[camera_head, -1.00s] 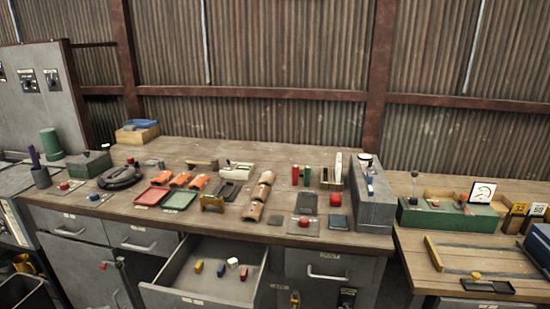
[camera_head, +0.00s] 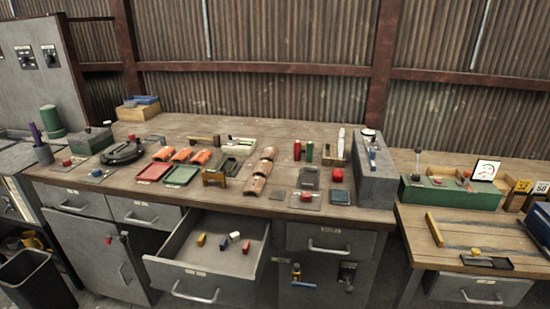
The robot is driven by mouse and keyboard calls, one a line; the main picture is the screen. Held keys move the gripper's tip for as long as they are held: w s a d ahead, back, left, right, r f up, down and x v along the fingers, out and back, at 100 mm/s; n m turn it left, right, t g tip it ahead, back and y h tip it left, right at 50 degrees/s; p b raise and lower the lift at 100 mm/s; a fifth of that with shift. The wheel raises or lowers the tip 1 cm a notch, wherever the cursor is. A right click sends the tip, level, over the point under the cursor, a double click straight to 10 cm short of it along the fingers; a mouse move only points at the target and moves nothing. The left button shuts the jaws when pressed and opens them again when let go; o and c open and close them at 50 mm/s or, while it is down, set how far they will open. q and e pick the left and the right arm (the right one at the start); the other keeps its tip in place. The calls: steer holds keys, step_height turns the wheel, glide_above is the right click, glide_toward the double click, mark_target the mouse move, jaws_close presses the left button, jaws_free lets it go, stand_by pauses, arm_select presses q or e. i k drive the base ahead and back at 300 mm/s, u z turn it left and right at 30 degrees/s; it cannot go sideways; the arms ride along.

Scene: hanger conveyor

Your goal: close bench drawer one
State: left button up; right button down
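One grey bench drawer (camera_head: 205,281) stands pulled out, in the middle of the long wooden bench's front. Its handle (camera_head: 195,296) faces me. A small label is on the front, but I cannot read it. Neither of my grippers shows in the view.
The bench top (camera_head: 240,203) holds trays, a row of tan half-pipes (camera_head: 255,187) and a grey block-shaped fixture (camera_head: 372,175). A black bin (camera_head: 38,280) stands on the floor at lower left. A second wooden table (camera_head: 450,235) is at the right, with a gap between.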

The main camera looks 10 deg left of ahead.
mark_target(207, 274)
steer(key=z, duration=0.75)
steer(key=i, duration=0.1)
steer(key=u, duration=1.5)
